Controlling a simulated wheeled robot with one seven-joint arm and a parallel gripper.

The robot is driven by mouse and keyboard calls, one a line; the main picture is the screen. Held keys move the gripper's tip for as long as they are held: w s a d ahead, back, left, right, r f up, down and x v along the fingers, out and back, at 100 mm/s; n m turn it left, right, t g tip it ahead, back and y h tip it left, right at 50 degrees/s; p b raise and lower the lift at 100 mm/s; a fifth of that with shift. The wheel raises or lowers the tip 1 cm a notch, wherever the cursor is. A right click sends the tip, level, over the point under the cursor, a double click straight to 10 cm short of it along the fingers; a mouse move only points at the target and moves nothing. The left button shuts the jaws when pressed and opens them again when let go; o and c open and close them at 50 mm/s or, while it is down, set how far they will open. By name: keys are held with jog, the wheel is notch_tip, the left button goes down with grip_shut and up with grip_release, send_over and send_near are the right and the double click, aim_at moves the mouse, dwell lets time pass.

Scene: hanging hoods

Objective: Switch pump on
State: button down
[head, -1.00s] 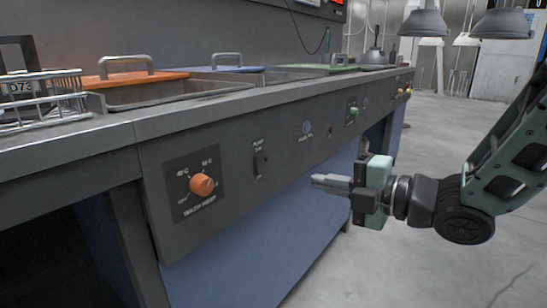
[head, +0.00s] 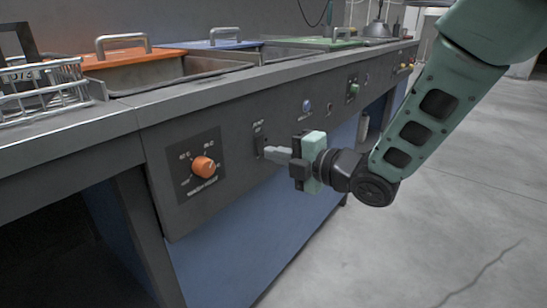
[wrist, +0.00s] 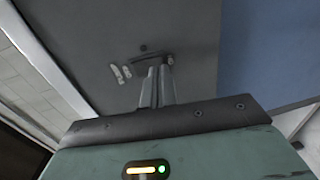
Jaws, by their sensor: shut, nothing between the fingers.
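I cannot tell if the fingertips touch the switch. The fingers partly hide it, and its lever position is unclear.
An orange knob (head: 203,166) on a dark plate sits left of the switch. A blue button (head: 306,106) and a green knob (head: 354,89) lie to the right. Lidded tanks and a wire basket (head: 45,84) stand on the counter. The floor at right is open.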

jog(key=shift+w+a, duration=0.3)
jog(key=shift+a, duration=0.05)
jog(key=b, duration=0.1)
jog(key=f+b, duration=0.1)
jog(key=b, duration=0.1)
jog(key=shift+w+a+t+y, duration=0.15)
jog(key=shift+a+t+y, duration=0.15)
jog(key=shift+y, duration=0.1)
jog(key=t+y+b, duration=0.1)
jog(key=b, duration=0.5)
jog(key=shift+w+a+f, duration=0.1)
jog(key=shift+w+a, duration=0.05)
jog(key=shift+a+r+y, duration=0.1)
jog(key=shift+r+y, duration=0.2)
jog(key=shift+y, duration=0.1)
jog(key=shift+f+b, duration=0.1)
jog(key=shift+b, duration=0.2)
